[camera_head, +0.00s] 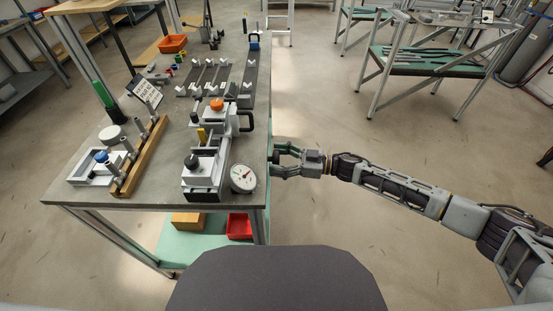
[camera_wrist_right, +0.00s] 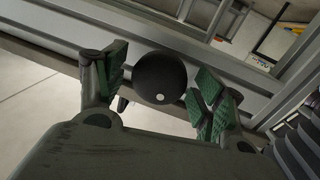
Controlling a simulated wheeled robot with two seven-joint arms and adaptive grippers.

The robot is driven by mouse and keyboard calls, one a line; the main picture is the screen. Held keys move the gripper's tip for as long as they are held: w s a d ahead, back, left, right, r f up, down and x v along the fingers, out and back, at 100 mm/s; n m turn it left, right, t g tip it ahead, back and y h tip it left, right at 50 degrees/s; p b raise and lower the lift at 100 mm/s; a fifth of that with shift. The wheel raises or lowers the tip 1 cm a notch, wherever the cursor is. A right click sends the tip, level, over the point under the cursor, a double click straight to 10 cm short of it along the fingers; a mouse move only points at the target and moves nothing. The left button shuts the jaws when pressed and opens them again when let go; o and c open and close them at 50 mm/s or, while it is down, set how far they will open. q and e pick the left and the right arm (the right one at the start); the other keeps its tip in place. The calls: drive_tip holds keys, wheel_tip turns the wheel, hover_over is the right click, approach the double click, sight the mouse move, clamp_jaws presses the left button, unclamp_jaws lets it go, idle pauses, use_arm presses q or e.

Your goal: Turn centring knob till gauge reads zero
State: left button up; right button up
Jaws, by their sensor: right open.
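The dial gauge (camera_head: 243,178) has a white round face and sits at the front right corner of the jig. Its needle slants up and right, but the scale is too small to read. The frame jig (camera_head: 203,195) is a grey fixture with a black knob on its front block and an orange knob further back. My right gripper (camera_head: 276,160) is open beside the table's right edge, fingers pointing left. In the right wrist view a round black knob (camera_wrist_right: 160,78) with a white dot lies between its green-padded fingers, with gaps on both sides. My left gripper is out of view.
The workbench (camera_head: 170,205) also holds a wooden rack (camera_head: 140,160), a small sign (camera_head: 146,91), an orange bin (camera_head: 173,43) and rails with V-blocks (camera_head: 217,78). A red bin (camera_head: 239,226) is on the shelf below. The floor right of the bench is clear around my arm.

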drive_tip(key=shift+a, duration=0.3)
drive_tip(key=c, duration=1)
drive_tip(key=shift+n, duration=0.3)
